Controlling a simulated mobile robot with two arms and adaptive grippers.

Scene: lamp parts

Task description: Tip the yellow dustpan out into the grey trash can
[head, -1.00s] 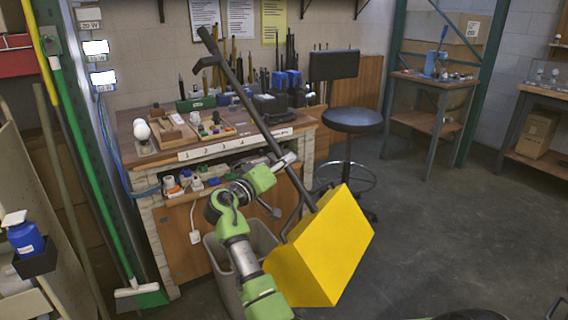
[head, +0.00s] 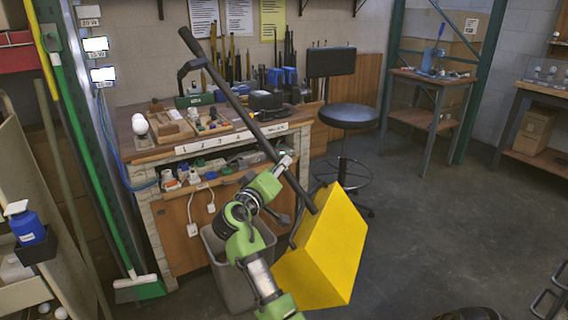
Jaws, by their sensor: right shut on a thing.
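The yellow dustpan (head: 328,250) has a long dark handle (head: 232,98) that slants up to the left across the workbench. My right gripper (head: 284,166) is shut on this handle, partway along it. The yellow pan hangs tilted in the air, to the right of the grey trash can (head: 222,268) and partly in front of it. The can stands on the floor before the bench, and my right arm hides part of it. What the pan holds cannot be seen. My left gripper is out of the frame.
A workbench (head: 163,219) with tools and lamp parts stands behind the can. A black stool (head: 347,116) is behind the dustpan. A green broom (head: 140,288) leans at the left. The floor (head: 430,230) to the right is open.

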